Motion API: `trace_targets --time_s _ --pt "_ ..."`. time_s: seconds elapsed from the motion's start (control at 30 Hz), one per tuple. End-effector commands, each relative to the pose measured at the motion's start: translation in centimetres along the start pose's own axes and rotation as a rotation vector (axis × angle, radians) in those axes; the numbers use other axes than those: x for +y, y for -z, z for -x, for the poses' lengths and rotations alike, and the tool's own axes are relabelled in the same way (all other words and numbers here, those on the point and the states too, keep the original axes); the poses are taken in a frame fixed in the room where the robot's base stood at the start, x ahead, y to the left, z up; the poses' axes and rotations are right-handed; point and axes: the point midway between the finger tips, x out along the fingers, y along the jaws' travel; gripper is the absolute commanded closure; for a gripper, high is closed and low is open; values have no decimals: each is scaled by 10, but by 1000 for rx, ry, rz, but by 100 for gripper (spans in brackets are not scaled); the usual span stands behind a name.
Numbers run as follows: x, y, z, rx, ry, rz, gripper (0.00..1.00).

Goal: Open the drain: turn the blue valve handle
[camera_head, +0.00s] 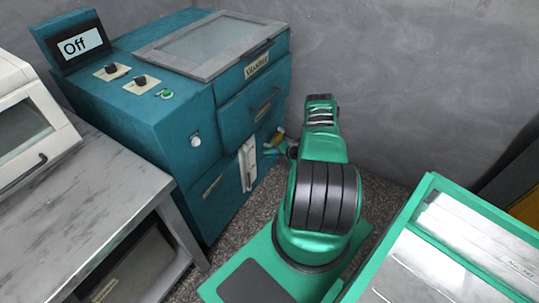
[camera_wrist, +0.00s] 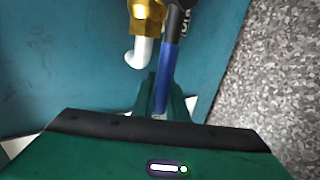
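The blue valve handle (camera_wrist: 169,70) shows in the wrist view as a blue bar with a black end carrying white lettering. It runs down the picture between the two narrow green fingers of my gripper (camera_wrist: 162,103), which stand close together on either side of it and look shut on it. The brass valve body (camera_wrist: 147,18) is beside the handle's black end, with a white spout (camera_wrist: 139,52) below it. In the head view, the brass drain part (camera_head: 278,137) is a small spot beside the machine's lower right side. There, my arm hides most of the gripper and handle.
The teal machine (camera_head: 150,110) stands at left centre with a display (camera_head: 82,43) reading "Off". A grey table (camera_head: 75,190) is at left. A green-rimmed cart (camera_head: 408,215) is at lower right. The grey wall (camera_head: 420,90) is behind my arm. Speckled floor (camera_wrist: 285,75) shows right of the machine.

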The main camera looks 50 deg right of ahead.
Motion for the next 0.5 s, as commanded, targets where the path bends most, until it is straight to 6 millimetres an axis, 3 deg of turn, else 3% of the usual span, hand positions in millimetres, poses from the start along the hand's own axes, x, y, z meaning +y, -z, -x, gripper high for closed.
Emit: trace_targets --time_s 0.03,0.1,0.5 --pt "5 3 -4 6 -8 1 78" --pt "4 3 -3 5 -7 1 68" --pt "0 -1 8 0 0 -1 68"
